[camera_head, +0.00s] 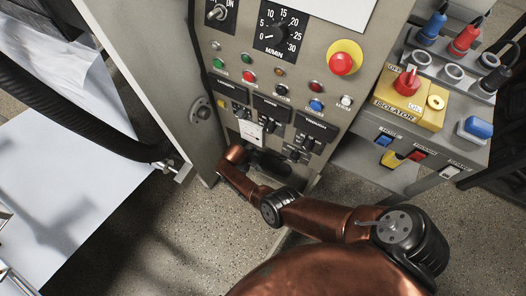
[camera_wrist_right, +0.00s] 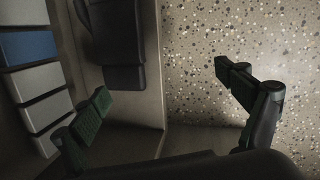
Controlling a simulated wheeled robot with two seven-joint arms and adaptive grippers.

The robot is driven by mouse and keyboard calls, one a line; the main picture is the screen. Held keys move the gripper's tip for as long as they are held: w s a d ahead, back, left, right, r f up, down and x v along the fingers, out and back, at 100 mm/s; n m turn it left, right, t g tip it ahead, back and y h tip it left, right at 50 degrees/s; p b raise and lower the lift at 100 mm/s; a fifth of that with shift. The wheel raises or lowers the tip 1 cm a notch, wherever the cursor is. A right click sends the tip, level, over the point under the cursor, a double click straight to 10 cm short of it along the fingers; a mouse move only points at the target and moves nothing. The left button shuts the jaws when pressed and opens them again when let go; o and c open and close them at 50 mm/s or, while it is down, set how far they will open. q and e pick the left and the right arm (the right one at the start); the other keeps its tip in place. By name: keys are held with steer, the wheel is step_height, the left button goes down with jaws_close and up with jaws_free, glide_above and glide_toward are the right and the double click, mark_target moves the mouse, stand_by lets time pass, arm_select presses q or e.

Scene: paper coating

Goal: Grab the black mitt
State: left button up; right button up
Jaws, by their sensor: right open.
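A dark object that looks like the black mitt (camera_wrist_right: 113,45) is at the upper left of the right wrist view, against a grey-beige panel. Its upper end is cut off by the frame. My right gripper (camera_wrist_right: 168,102) is open, with two green-padded fingers spread wide and nothing between them. The mitt lies beyond the fingers, closer to the left one, with no visible contact. In the head view my copper right arm reaches into a recess low in the control cabinet, where the dark right gripper (camera_head: 266,161) is partly hidden in shadow. My left gripper is not seen.
The control cabinet (camera_head: 232,62) carries knobs, buttons and a red stop button (camera_head: 341,63). A yellow isolator box (camera_head: 409,100) stands to the right. White sheet material (camera_head: 60,200) fills the left. White and blue blocks (camera_wrist_right: 30,47) line the wrist view's left edge. Speckled floor (camera_head: 215,240) is open below.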

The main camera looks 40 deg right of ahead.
mark_target(272, 164)
steer(key=shift+n+g, duration=0.3)
steer(key=shift+g, duration=0.2)
steer(key=d+f+b, duration=0.1)
steer(key=d+f, duration=0.1)
steer(key=s+d+f+b, duration=0.1)
steer(key=d+f+b, duration=0.1)
steer(key=shift+d, duration=0.25)
steer(key=d, duration=0.1)
steer(key=s+d+b, duration=0.1)
steer(key=d, duration=0.1)
steer(key=s+d, duration=0.1)
steer(key=d, duration=0.1)
steer(key=shift+s+d+f, duration=0.15)
steer(key=shift+s+f, duration=0.1)
steer(key=shift+f+b, duration=0.4)
steer(key=shift+b, duration=0.2)
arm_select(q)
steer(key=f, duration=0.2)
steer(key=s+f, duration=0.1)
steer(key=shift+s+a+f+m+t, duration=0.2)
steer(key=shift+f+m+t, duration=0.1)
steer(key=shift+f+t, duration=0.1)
arm_select(e)
steer(key=shift+r, duration=0.1)
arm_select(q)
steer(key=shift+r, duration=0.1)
arm_select(e)
steer(key=shift+c, duration=0.2)
steer(key=c, duration=1.3)
